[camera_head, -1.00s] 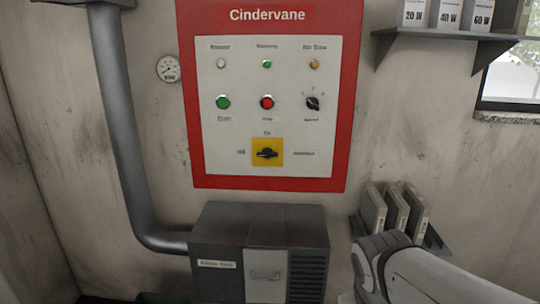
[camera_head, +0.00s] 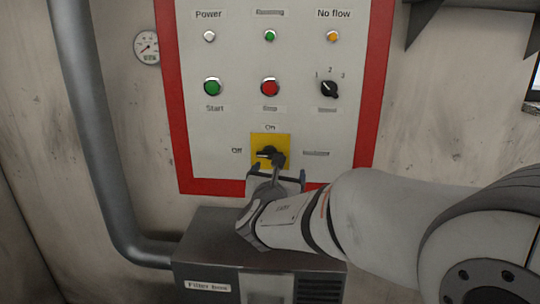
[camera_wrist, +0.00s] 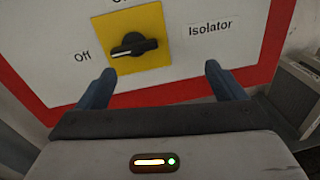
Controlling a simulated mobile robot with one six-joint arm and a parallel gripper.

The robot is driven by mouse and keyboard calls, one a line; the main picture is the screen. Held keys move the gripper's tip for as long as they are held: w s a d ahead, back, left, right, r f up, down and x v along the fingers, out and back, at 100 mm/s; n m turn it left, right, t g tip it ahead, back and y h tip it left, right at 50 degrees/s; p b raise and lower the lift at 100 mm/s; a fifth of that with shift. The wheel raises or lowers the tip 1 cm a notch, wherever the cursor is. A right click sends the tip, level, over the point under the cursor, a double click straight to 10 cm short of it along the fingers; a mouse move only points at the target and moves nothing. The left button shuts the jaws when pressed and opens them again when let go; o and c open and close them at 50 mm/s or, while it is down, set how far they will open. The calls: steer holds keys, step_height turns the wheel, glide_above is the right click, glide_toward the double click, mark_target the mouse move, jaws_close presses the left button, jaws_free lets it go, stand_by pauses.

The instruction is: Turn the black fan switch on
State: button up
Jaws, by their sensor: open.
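The black switch (camera_head: 265,154) sits on a yellow square plate (camera_head: 285,142) low on the control panel. "Off" is printed to its left and "On" above it. In the wrist view the black switch (camera_wrist: 133,46) has its handle lying roughly level, along the line between "Off" and the "Isolator" label. My gripper (camera_head: 276,174) is open, with its fingers just below the plate in the head view. In the wrist view my gripper (camera_wrist: 160,70) shows two empty fingertips apart, below and to either side of the switch. I cannot tell the gap in depth to the panel.
A second black knob (camera_head: 329,89) marked 1, 2, 3 is higher right. A green button (camera_head: 213,87), a red button (camera_head: 269,87) and small lamps are above. A filter box (camera_head: 215,262) stands below the panel. A grey pipe (camera_head: 90,120) and gauge (camera_head: 147,47) are left.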

mark_target(269, 155)
steer(key=w+a, duration=0.1)
steer(key=w, duration=0.2)
steer(key=w+n+y, duration=0.1)
steer(key=w, duration=0.2)
steer(key=w+a+n, duration=0.1)
steer(key=w, duration=0.2)
steer(key=shift+a+r+t+y+p, duration=0.2)
steer(key=shift+a+t+y+p, duration=0.1)
steer(key=shift+a+t+p, duration=0.1)
steer(key=shift+s, duration=0.1)
steer(key=shift+c, duration=0.2)
steer(key=c, duration=0.9)
steer(key=shift+c, duration=0.2)
